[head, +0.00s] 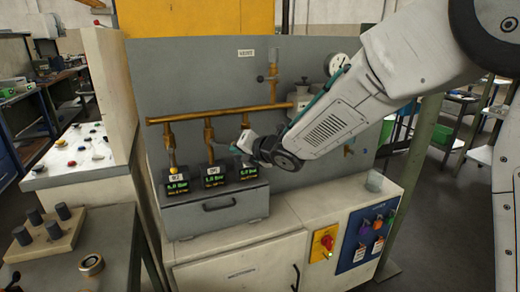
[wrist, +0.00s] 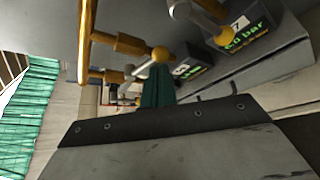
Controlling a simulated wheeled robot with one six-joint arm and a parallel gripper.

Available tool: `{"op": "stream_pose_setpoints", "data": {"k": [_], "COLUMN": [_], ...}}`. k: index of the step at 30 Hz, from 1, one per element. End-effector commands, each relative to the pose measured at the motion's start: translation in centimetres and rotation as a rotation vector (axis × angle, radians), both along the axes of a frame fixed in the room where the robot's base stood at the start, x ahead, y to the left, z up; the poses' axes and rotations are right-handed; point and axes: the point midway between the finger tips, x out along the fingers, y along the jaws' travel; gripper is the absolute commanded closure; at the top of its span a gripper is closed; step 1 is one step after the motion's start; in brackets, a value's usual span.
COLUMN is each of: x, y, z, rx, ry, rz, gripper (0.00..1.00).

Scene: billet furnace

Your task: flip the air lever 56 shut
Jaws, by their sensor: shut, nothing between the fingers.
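Three brass drop pipes with valves hang from a brass header pipe (head: 215,115) on the grey panel. Below them stand three black pressure displays: left (head: 177,187), middle (head: 214,178) and right (head: 246,171). Their small number tags are too blurred to read surely, so I cannot tell which lever is 56. My gripper (head: 240,147) is shut and empty, in front of the right-hand drop pipe and partly hiding its valve. In the wrist view, my teal fingers (wrist: 158,85) point toward a brass pipe end (wrist: 160,53). A pale lever (wrist: 181,10) shows near a display (wrist: 243,35). Contact is unclear.
A grey drawer box (head: 215,210) sits under the displays on a white cabinet. A round gauge (head: 337,65) is on the panel. A bench with dark cylinders (head: 50,230) is at left.

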Motion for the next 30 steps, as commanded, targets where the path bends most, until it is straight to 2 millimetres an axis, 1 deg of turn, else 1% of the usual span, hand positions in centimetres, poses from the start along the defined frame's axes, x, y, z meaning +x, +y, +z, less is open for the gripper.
{"op": "stream_pose_setpoints", "data": {"k": [1,12,30], "x": [-0.49,-0.19,-0.27], "y": [1.08,0.36,0.55], "z": [0.09,0.03,0.02], "rx": [-0.01,-0.007,-0.007], "ry": [-0.004,-0.003,-0.002], "rz": [0.014,0.004,0.006], "gripper": [1.0,1.0,1.0]}}
